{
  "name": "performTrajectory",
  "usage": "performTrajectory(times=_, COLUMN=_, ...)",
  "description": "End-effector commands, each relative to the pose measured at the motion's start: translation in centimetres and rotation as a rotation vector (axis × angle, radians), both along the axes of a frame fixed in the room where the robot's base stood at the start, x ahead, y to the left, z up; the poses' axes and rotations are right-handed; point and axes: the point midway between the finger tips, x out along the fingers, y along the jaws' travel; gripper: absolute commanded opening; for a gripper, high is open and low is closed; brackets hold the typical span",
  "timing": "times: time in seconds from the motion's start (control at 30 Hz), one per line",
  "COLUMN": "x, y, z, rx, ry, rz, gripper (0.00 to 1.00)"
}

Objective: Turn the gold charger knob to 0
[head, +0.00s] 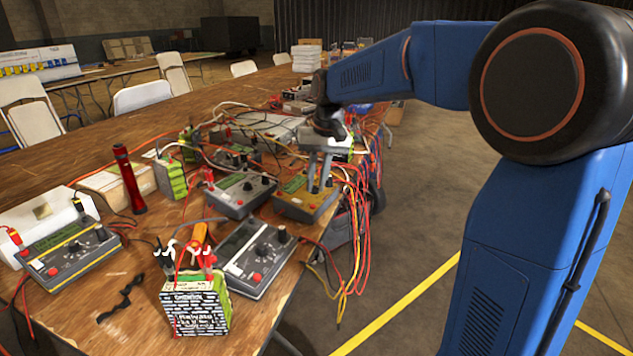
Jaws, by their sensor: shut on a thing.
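The gold charger (296,205) lies near the right edge of the wooden table, with a dark display at its upper left and a red button on its front. My gripper (319,187) reaches down over it from above, its two grey fingers at the right part of the top face. The fingers are shut on the charger's knob, which they mostly hide. The knob's pointer and the scale marks around it are too small and covered to read.
Grey chargers stand close by: one to the left (240,192), one in front (257,258). A battery pack (196,305), a red flashlight (129,180) and another charger (68,255) are on the table (110,330). Red and yellow cables (352,240) hang over the right edge. The floor at right is clear.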

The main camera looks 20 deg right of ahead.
Motion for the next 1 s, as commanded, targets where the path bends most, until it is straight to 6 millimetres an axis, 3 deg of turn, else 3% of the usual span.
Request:
performTrajectory(times=0.5, x=0.03, y=-0.01, z=0.05, rx=-0.058, ry=-0.061, rz=0.447, gripper=0.00)
performTrajectory(times=1.0, x=0.03, y=0.00, z=0.07, rx=-0.083, ry=-0.088, rz=0.644, gripper=0.00)
